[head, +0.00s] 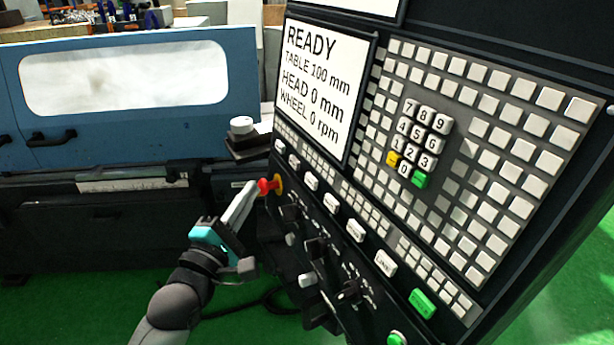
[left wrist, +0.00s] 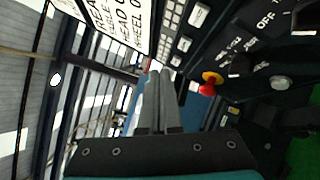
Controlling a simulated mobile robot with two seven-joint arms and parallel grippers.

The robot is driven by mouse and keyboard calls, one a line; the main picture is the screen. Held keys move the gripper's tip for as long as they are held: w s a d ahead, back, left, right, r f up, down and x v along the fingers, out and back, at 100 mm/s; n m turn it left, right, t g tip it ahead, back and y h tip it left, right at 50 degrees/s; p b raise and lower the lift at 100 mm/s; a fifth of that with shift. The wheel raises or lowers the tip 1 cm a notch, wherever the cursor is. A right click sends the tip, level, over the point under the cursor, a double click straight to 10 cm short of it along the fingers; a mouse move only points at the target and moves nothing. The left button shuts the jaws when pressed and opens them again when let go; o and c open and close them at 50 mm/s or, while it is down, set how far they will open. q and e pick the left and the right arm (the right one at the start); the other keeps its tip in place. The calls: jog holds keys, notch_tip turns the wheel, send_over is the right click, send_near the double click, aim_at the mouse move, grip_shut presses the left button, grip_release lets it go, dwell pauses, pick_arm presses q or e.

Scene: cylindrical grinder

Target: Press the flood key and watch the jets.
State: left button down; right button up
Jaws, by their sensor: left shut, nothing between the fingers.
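The control panel (head: 465,150) fills the right of the head view. A slanted row of white labelled keys (head: 331,203) runs below its screen; the labels are too small to tell which is the flood key. White keys also show in the left wrist view (left wrist: 183,43). My left gripper (head: 250,188) is shut and empty, its fingertips pointing toward the panel's left edge, close to the red stop button (head: 265,187) in the picture. In the left wrist view, the fingers (left wrist: 157,80) point toward the keys' end. The blue door's window (head: 125,75) is pale; no jets show.
The screen (head: 322,80) reads READY, TABLE 100 mm, HEAD 0 mm, WHEEL 0 rpm. Dark knobs and switches (head: 316,248) stick out under the key row. The red stop button on its yellow collar stands proud of the panel. Green floor (head: 75,305) is clear at lower left.

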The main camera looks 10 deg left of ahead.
aim_at(307, 174)
pick_arm(q)
jog(key=shift+d, duration=0.1)
jog(key=w+d+f+b, duration=0.1)
jog(key=w+d+b, duration=0.1)
jog(key=w+d, duration=0.3)
jog(key=shift+w+d+f+b, duration=0.2)
jog(key=shift+d+f+b, duration=0.15)
jog(key=shift+d, duration=0.5)
jog(key=shift+w+d, duration=0.1)
dwell(1.7)
jog(key=shift+w+d, duration=0.2)
jog(key=shift+d, duration=0.05)
jog(key=shift+w+d+f, duration=0.1)
jog(key=shift+w+d, duration=0.1)
jog(key=shift+d, duration=0.1)
dwell(0.8)
dwell(0.3)
jog(key=shift+s+a+p, duration=0.5)
jog(key=shift+a+p, duration=0.15)
